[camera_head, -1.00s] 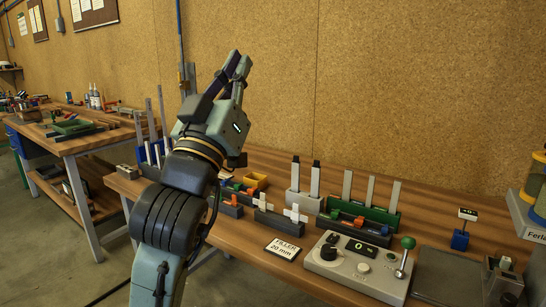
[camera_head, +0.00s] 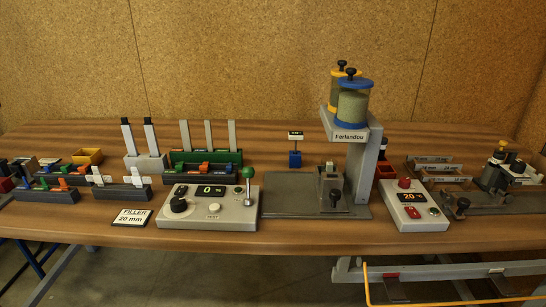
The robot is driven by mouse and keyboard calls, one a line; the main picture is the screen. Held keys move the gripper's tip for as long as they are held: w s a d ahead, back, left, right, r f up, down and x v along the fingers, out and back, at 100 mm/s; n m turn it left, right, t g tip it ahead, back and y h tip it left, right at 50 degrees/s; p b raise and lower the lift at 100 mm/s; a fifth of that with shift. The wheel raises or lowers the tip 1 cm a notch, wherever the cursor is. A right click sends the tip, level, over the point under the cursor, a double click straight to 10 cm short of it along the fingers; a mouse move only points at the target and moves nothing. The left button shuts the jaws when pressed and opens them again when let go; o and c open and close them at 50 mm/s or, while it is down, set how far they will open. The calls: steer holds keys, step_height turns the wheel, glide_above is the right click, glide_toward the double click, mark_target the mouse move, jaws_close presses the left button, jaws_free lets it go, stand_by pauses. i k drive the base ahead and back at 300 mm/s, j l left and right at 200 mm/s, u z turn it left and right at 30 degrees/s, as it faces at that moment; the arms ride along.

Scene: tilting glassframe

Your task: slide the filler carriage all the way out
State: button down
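The filler machine, marked "Ferlandou", stands right of centre on the bench. A grey column (camera_head: 366,160) carries two clear canisters, one with a blue lid (camera_head: 354,86) and one with a yellow lid (camera_head: 340,75). What looks like the filler carriage (camera_head: 330,185) is a small grey block on the flat grey base plate (camera_head: 285,195), with a pale piece on top and a dark knob (camera_head: 335,196) at its front. I cannot tell how far along its travel it sits. My gripper is not in view.
Left of the plate is a control box (camera_head: 210,207) with a green-knobbed lever (camera_head: 249,185), its display reading 0. A second box (camera_head: 412,205) with a red button stands to the right. Racks and a "FILLER 20 mm" card (camera_head: 132,217) lie left. A yellow rail (camera_head: 455,299) shows at the lower right.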

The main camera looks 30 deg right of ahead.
mark_target(329, 186)
steer(key=z, duration=0.35)
steer(key=l+z, duration=0.15)
steer(key=z, duration=0.2)
steer(key=l+z, duration=0.1)
steer(key=z, duration=0.25)
